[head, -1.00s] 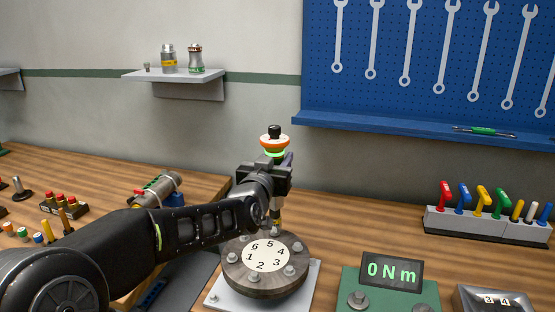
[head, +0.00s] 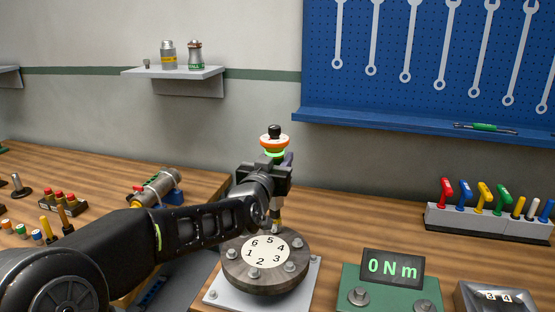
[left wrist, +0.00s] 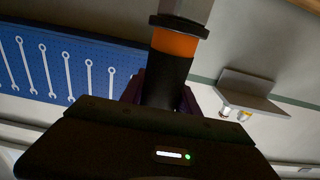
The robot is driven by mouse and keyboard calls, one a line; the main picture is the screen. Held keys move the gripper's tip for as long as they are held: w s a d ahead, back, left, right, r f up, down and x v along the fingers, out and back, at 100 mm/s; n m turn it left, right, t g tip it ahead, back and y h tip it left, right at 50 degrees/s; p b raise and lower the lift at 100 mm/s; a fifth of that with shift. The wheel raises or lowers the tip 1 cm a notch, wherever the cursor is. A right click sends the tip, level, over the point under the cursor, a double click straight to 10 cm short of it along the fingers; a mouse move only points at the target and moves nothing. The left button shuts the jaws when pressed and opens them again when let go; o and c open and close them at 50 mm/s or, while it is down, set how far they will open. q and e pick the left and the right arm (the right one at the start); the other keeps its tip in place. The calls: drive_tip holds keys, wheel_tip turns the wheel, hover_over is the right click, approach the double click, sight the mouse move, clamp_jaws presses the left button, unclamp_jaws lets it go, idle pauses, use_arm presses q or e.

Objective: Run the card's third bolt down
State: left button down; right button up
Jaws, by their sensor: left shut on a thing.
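My left gripper (head: 277,178) is shut on an upright power driver (head: 274,145) with a black top, an orange band and a green ring. The left wrist view shows the driver's black and orange body (left wrist: 173,55) between the fingers. The driver's lower end points down at the far rim of a round dark flange (head: 262,282), by number 5. I cannot tell whether it touches a bolt there. The flange has a white dial numbered 1 to 6 (head: 265,251) and bolts around its rim, such as the one near 2 (head: 253,273). My right gripper is out of view.
A rack of coloured hex keys (head: 488,222) stands at back right. A clamped pipe (head: 158,189) lies left, behind my arm.

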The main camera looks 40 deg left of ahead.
use_arm(q)
drive_tip(key=shift+f+b, duration=0.65)
drive_tip(key=shift+b, duration=0.05)
idle(1.2)
idle(0.4)
drive_tip(key=shift+r, duration=0.15)
idle(0.4)
drive_tip(key=shift+r+p, duration=1.65)
drive_tip(key=shift+r, duration=1.1)
drive_tip(key=shift+s, duration=0.1)
